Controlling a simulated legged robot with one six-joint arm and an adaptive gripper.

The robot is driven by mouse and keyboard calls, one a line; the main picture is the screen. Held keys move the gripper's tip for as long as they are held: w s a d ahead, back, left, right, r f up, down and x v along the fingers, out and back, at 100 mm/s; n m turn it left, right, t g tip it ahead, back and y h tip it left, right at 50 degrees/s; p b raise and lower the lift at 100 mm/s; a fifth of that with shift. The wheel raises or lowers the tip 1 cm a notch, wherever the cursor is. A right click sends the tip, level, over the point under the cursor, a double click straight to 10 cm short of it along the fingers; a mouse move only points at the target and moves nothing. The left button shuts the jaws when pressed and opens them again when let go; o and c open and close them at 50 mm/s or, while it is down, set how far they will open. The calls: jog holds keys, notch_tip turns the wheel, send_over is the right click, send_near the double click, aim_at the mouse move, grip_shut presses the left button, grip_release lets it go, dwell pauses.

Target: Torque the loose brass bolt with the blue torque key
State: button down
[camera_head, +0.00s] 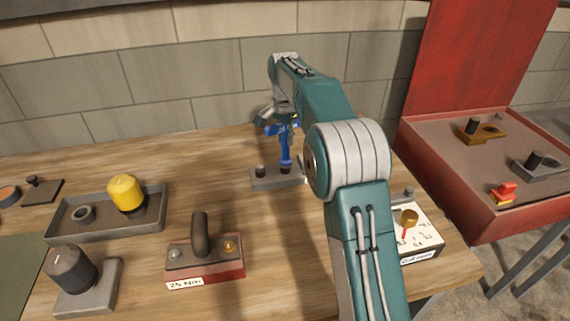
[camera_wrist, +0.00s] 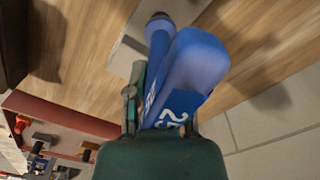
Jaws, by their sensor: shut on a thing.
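My gripper (camera_head: 272,121) is shut on the blue torque key (camera_head: 284,147) at the back of the bench. The key hangs roughly upright, its lower end at a dark stud on a grey block (camera_head: 262,182); I cannot tell whether it touches. In the wrist view the key (camera_wrist: 200,62) carries white digits starting "25", and my gripper (camera_wrist: 158,118) grips it. A brass bolt (camera_head: 229,247) sits at the right of a red-and-grey block (camera_head: 205,268) labelled "25 N·m", with a dark upright handle and a silver bolt (camera_head: 175,254).
A tray (camera_head: 60,232) with a yellow-capped piece (camera_head: 126,194) stands left. A dark cylinder on a grey base (camera_head: 72,268) is front left. A dial box with a brass knob (camera_head: 409,217) is right of my arm. A red case (camera_head: 480,221) holds several parts.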

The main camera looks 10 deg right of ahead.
jog(key=m, duration=0.7)
jog(key=shift+f, duration=0.15)
jog(key=n, duration=0.3)
jog(key=shift+n, duration=0.3)
jog(key=n, duration=1.3)
jog(key=shift+r, duration=0.2)
